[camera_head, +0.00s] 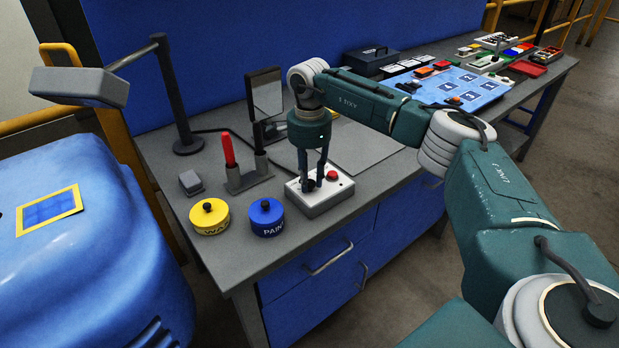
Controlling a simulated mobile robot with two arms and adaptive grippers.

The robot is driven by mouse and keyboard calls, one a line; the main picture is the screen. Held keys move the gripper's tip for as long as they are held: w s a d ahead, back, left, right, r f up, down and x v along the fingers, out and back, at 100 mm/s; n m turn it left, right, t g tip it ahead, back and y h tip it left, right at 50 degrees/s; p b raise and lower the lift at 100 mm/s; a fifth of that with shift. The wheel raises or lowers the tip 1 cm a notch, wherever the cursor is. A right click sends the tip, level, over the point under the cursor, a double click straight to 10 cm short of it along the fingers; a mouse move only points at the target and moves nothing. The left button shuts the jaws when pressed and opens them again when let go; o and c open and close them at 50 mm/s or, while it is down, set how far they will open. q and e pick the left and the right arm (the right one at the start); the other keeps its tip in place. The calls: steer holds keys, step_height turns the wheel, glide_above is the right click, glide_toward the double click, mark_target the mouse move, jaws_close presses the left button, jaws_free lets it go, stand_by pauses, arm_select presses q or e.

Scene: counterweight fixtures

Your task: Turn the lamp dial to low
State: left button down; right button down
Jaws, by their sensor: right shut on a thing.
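The lamp (168,95) stands at the back left of the bench, with its arm reaching left to a grey head (80,86). A white control box (322,194) with a red button (332,176) sits near the bench's front edge. My right gripper (314,184) points down over the box and is shut on a dark knob at its left part, which looks like the lamp dial. The gripper's fingers hide most of this dial, and I cannot read its setting. My left gripper is not in view.
A yellow tin (210,217) and a blue paint tin (266,218) stand left of the box. Behind them is a stand with a red marker (228,150). A mirror (265,95) stands behind my gripper. A blue board (455,90) lies to the right.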

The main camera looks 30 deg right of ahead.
mark_target(310, 182)
steer(key=shift+w+r+n, duration=0.1)
steer(key=shift+r+n, duration=0.05)
steer(key=shift+n, duration=0.75)
steer(key=c, duration=1.4)
jaws_free()
steer(key=shift+c, duration=0.2)
step_height(310, 182, up, 12)
